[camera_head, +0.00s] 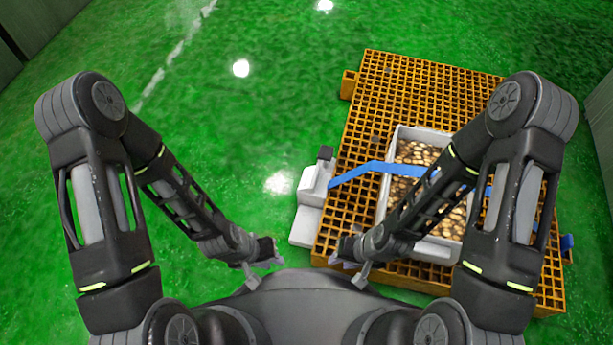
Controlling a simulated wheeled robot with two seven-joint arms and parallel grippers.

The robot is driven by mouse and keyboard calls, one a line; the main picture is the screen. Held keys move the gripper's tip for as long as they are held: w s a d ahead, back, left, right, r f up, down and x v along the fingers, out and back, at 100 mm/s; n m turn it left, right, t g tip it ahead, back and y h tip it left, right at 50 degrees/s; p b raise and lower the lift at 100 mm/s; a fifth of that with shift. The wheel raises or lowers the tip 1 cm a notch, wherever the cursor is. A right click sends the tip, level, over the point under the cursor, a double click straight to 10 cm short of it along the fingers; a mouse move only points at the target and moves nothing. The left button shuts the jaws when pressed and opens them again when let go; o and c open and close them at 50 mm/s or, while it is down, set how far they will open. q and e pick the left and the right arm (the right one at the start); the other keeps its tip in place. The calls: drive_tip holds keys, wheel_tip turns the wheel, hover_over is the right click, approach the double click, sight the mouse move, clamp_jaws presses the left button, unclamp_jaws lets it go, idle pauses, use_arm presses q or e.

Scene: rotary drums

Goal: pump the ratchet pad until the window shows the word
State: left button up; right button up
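A pale grey blocky device (310,205) with a small dark block (325,153) on top sits at the left edge of a yellow grid pallet (400,85). It may be the ratchet unit; I cannot make out a pad, a window or any word on it. A blue strap (372,167) runs from it to the right across the pallet. My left gripper (264,268) is empty, left of and nearer than the device. My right gripper (347,272) is empty by the pallet's near left corner. The fingers of both look apart, and neither touches the device.
A white tray (387,185) of brown-gold pieces sits on the pallet under the strap, partly hidden by my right arm. A blue piece (567,243) shows at the pallet's right side. Green floor (230,130) is clear to the left. Grey walls (40,25) stand at the sides.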

idle(0.3)
clamp_jaws()
idle(1.6)
